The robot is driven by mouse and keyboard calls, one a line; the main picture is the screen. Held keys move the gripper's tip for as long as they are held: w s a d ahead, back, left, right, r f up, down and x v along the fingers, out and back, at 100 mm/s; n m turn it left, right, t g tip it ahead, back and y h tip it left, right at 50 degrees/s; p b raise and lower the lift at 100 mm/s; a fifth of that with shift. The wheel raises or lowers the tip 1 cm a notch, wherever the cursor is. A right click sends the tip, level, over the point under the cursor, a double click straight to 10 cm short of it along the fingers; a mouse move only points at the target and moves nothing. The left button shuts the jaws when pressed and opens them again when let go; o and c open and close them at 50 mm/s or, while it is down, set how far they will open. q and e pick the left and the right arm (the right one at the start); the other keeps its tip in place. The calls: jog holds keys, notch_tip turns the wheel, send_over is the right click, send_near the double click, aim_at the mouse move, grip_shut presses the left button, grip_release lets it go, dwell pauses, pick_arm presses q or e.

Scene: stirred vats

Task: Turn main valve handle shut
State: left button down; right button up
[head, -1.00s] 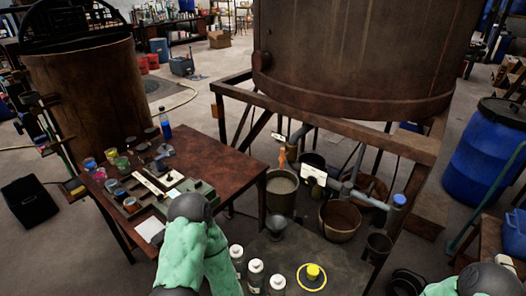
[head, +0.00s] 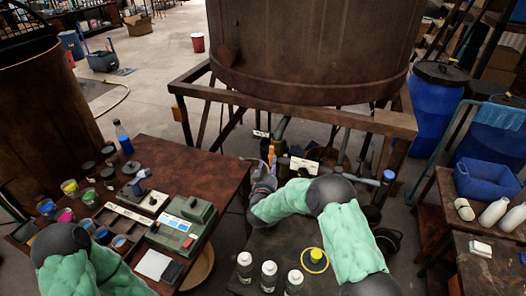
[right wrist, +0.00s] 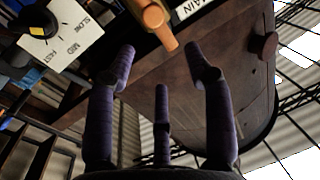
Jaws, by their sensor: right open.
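The main valve handle is orange. In the right wrist view the handle (right wrist: 156,22) is at the top centre, beside a white label (right wrist: 192,8) whose visible letters end in "AIN". In the head view the handle (head: 271,154) is a small orange piece on the pipework under the big vat. My right gripper (right wrist: 165,66) is open and empty, its purple fingers pointing at the handle with a visible gap. In the head view the right gripper (head: 268,166) is just beside the handle, partly hiding it. My left arm is at the lower left; its gripper is out of view.
The big rusty vat (head: 310,50) stands on a frame (head: 290,107) above the pipes. A brown table (head: 175,160) with jars and a control box is on the left. White bottles (head: 268,275) stand in front. A speed dial (right wrist: 50,30) shows in the wrist view.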

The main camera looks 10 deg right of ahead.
aim_at(273, 153)
jog(key=b+x, duration=0.1)
jog(key=x, duration=0.8)
jog(key=shift+w+f+b, duration=0.1)
jog(key=shift+b, duration=0.2)
